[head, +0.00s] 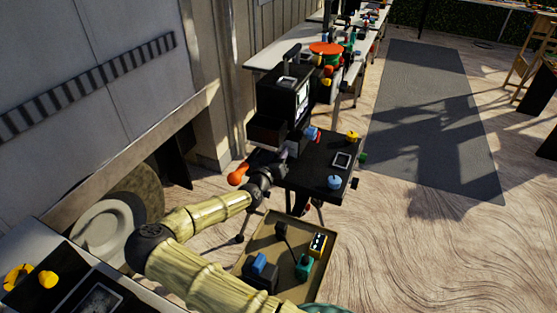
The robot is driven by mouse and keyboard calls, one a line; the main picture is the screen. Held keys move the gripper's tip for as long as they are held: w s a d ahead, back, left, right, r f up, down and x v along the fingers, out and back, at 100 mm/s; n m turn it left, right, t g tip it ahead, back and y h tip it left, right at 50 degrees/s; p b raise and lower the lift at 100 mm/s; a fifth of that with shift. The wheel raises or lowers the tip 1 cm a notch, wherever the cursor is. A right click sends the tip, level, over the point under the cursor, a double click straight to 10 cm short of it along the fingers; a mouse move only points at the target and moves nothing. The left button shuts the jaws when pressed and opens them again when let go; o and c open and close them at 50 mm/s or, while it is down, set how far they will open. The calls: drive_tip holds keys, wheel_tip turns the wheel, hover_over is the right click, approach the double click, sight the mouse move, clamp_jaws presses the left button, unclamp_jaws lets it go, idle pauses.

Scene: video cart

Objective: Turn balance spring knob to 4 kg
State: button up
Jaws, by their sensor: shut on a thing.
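My gripper (285,155) is at the left side of the black video cart (320,165), low beside the dark box that carries the monitor. It is small and dark in the head view. It is shut on what appears to be the balance spring knob, which the gripper and wrist hide. No scale marking or 4 kg mark can be read from here. A blue and red knob (312,133) shows just right of the gripper. An orange-red rounded part (238,176) shows left of my wrist.
The cart top holds a blue knob (334,182), a yellow knob (352,136) and a small screen (342,160). A tan tray (325,262) with several devices lies below my arm. White tables (270,58) stand behind. A grey mat (425,110) lies on open floor at right.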

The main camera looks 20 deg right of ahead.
drive_tip(key=shift+f+n+b, duration=0.15)
drive_tip(key=shift+n+b, duration=0.25)
drive_tip(key=shift+n, duration=0.2)
drive_tip(key=o, duration=1)
drive_tip(key=shift+r, duration=0.2)
